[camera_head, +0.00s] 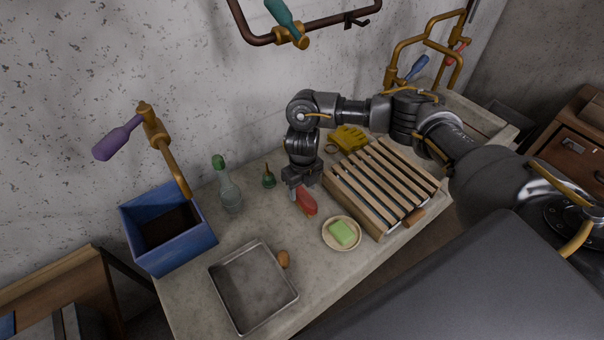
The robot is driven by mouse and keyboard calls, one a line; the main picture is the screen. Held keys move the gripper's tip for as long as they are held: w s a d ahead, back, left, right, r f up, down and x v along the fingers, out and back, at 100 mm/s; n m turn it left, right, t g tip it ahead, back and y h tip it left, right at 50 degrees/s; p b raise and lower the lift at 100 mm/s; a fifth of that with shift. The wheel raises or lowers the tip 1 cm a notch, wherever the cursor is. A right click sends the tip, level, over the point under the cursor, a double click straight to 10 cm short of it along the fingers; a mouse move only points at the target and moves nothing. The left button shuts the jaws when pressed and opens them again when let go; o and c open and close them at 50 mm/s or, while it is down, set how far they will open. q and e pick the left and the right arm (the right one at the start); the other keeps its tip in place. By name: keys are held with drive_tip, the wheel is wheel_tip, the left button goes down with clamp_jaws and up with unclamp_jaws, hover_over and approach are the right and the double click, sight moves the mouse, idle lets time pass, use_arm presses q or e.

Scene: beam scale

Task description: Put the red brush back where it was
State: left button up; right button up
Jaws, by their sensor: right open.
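The red brush (307,201) lies on the stone counter, between the small green-topped bottle and the plate with green soap. My right gripper (296,194) points down at the brush's upper left end. It is open, and its fingers are close to the brush; I cannot tell whether they touch it. Part of the brush's far end is hidden by the gripper. My left gripper does not show.
A slatted wooden rack (378,188) stands right of the brush. The soap plate (342,244) is in front. Yellow gloves (349,138) lie behind.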

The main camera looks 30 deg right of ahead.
sight(302, 194)
wheel_tip(302, 194, up, 8)
drive_tip(key=shift+b, duration=0.3)
drive_tip(key=shift+f, duration=0.1)
idle(0.4)
